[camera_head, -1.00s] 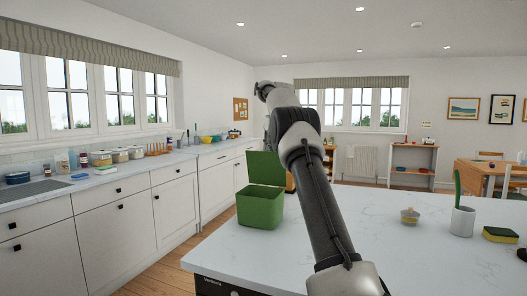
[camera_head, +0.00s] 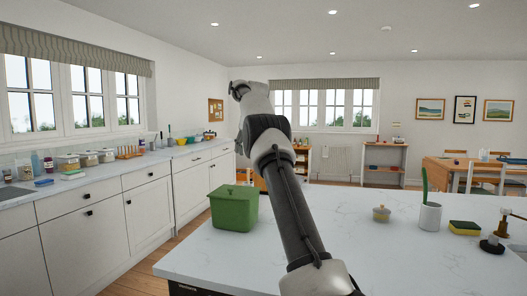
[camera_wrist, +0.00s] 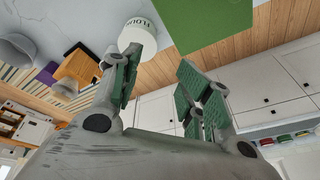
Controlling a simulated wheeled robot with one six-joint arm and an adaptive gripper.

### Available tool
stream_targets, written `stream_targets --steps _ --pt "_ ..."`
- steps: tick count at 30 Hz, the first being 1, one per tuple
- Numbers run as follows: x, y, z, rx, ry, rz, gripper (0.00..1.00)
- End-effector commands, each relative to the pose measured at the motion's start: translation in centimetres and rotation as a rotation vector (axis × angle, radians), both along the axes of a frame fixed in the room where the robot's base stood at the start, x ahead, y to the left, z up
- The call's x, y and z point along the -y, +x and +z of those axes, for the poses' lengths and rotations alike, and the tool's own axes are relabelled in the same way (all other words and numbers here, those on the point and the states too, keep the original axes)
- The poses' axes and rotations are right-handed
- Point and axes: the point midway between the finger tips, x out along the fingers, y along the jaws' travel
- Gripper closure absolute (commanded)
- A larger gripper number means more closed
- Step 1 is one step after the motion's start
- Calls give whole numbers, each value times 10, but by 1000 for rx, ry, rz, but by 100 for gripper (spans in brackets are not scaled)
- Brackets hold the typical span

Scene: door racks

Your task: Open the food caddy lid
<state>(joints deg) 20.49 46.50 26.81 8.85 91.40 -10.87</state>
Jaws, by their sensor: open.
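The green food caddy (camera_head: 234,212) stands on the left part of the white island worktop. Its lid (camera_head: 233,192) lies down over the top and looks shut, with a small raised piece on it. In the wrist view, a flat green surface (camera_wrist: 207,20) shows at the top edge; it looks like the caddy, but which part I cannot tell. My gripper (camera_wrist: 161,72) is open with nothing between its green-padded fingers. In the head view my arm reaches up just right of the caddy, and the fingers cannot be made out there.
On the island, a small lidded pot (camera_head: 381,214), a white holder (camera_head: 429,217) with a green brush, a sponge (camera_head: 464,228) and a dark-based item (camera_head: 493,244) stand to the right. A white lettered canister (camera_wrist: 137,34) shows beyond my fingers. The worktop between caddy and pot is mostly clear.

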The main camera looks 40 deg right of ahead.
Motion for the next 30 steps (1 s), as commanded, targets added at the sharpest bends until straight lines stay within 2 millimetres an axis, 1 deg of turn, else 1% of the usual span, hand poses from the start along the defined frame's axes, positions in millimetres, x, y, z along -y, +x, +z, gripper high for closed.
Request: stream_targets --steps 4,14,17,20,24,27,30 --pt "2 -6 15 -1 -1 -1 56" --pt "5 -27 14 -2 1 -2 56" --pt "8 -40 15 -2 1 -2 56" --pt "10 -56 14 -3 1 -3 56" --pt "15 -85 15 -1 1 -3 56" --pt "19 -103 14 -2 1 -3 56" --pt "21 -115 14 -1 0 -1 56"
